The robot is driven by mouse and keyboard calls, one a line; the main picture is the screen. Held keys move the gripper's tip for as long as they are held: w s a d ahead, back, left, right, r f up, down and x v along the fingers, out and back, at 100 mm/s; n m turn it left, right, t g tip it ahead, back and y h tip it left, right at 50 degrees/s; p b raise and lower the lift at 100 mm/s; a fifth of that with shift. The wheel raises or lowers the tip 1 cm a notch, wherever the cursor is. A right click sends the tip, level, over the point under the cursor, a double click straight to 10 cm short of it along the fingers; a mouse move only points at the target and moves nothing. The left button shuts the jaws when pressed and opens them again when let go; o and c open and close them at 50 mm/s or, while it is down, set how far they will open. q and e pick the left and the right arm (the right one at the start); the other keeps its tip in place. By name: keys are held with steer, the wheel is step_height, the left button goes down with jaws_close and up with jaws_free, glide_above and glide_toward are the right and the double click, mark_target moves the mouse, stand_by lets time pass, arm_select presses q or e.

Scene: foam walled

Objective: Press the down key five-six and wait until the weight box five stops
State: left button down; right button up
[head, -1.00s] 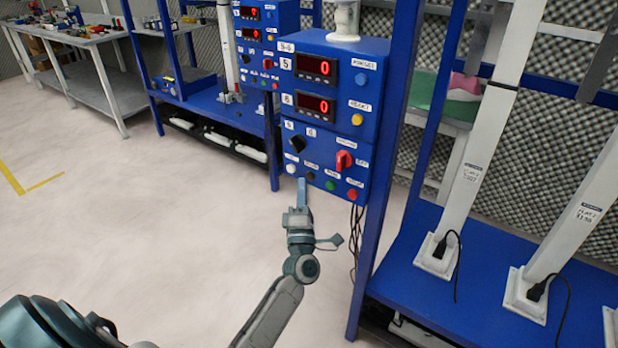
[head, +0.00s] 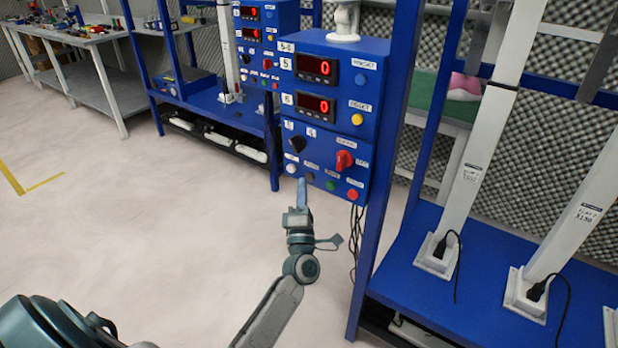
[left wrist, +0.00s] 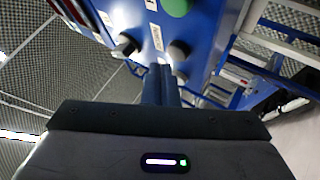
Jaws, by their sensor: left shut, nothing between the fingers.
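The blue control box 5-6 (head: 325,132) hangs on a blue post. Its upper display, marked 5 (head: 317,68), and lower display (head: 315,105) both show a red 0. A black knob (head: 297,144) and a red knob (head: 344,160) sit above a bottom row of white (head: 291,168), grey (head: 310,177), green (head: 330,186) and red (head: 352,194) buttons. My left gripper (head: 302,183) is shut and empty, its tips just below the white and grey buttons. In the left wrist view the tips (left wrist: 161,72) are close to the grey button (left wrist: 179,49); contact cannot be told. I cannot identify weight box five.
A blue bench (head: 425,285) with leaning white columns (head: 481,155) and black cables is at the right. Another blue control box (head: 263,30) stands behind. Cables hang below the near box. The floor at the left is clear.

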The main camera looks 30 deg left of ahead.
arm_select(q)
steer(key=shift+w, duration=0.1)
steer(key=shift+w, duration=0.35)
